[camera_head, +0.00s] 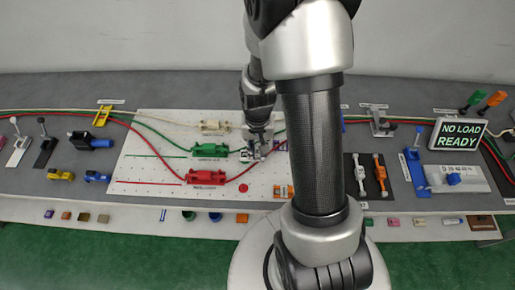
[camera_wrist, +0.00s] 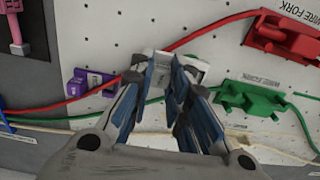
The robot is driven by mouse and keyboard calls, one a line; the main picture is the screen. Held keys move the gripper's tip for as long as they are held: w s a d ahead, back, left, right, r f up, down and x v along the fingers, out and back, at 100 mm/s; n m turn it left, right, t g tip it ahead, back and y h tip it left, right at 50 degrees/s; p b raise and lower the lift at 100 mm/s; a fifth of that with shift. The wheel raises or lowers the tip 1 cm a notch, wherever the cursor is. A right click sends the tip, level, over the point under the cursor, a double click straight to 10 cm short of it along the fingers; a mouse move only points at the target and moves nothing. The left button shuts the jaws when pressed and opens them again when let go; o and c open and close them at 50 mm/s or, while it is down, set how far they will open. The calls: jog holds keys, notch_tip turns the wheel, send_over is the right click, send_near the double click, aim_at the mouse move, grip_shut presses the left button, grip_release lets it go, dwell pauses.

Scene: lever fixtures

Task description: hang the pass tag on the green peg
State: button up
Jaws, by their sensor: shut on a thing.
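My gripper (camera_head: 258,146) is low over the white pegboard panel, right of the green clamp-like fixture. In the wrist view its blue-padded fingers (camera_wrist: 170,88) close around a white-grey piece (camera_wrist: 190,68), which shows at and beyond the fingertips. The fingers hide much of this piece, and I cannot tell whether it is the pass tag or part of a fixture. I cannot make out a green peg in either view; my arm hides part of the panel in the head view.
The green fixture (camera_head: 212,150) and red fixture (camera_head: 205,186) lie on the panel (camera_head: 140,135), with red and green cables across it. A purple labelled piece (camera_wrist: 90,82) is beside the fingers. Small blocks line the front shelf.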

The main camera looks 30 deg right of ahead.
jog(key=shift+f, duration=0.1)
dwell(0.3)
jog(key=shift+f+b, duration=0.55)
jog(key=shift+f, duration=0.05)
jog(key=shift+f, duration=0.25)
jog(key=shift+f+b, duration=0.35)
jog(key=shift+b, duration=0.1)
jog(key=o, duration=0.8)
jog(key=shift+o, duration=0.2)
